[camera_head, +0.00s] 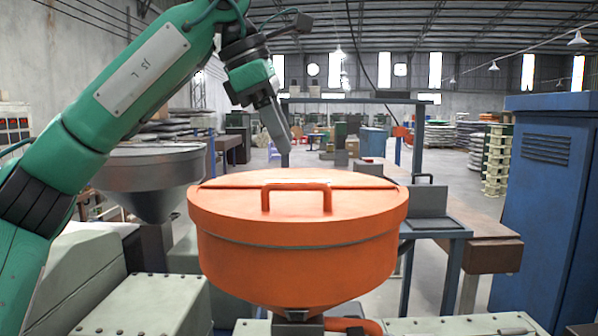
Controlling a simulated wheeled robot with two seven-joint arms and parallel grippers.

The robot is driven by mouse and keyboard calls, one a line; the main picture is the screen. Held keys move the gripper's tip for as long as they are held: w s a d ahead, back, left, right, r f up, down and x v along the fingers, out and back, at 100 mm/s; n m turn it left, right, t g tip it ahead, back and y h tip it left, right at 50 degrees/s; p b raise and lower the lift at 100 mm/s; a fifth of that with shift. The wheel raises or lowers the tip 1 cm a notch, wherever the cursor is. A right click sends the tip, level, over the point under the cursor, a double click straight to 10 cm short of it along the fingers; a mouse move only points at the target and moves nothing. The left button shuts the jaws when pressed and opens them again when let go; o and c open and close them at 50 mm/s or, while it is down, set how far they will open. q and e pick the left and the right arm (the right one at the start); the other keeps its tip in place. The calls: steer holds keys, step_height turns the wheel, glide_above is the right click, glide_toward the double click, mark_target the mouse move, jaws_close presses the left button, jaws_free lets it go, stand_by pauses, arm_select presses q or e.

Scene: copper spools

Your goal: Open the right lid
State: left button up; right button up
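An orange round hopper (295,262) stands in the middle of the view, to the right of a grey hopper. Its flat orange lid (350,200) lies closed on top, with a seam running across it. An orange U-shaped handle (297,186) stands up from the near part of the lid. My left gripper (283,146) hangs above and beyond the lid, pointing down, apart from the handle. I see it side-on, so its finger gap does not show; nothing shows held in it. My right gripper is not in view.
The grey hopper (150,182) stands at the left, partly behind my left arm. A tall blue cabinet (550,200) stands at the right. A blue-framed table (440,232) is behind the orange hopper at the right. The air above the lid is mostly clear.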

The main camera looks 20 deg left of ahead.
mark_target(299, 185)
arm_select(q)
steer(key=p+x, duration=0.1)
steer(key=x, duration=0.6)
jaws_close()
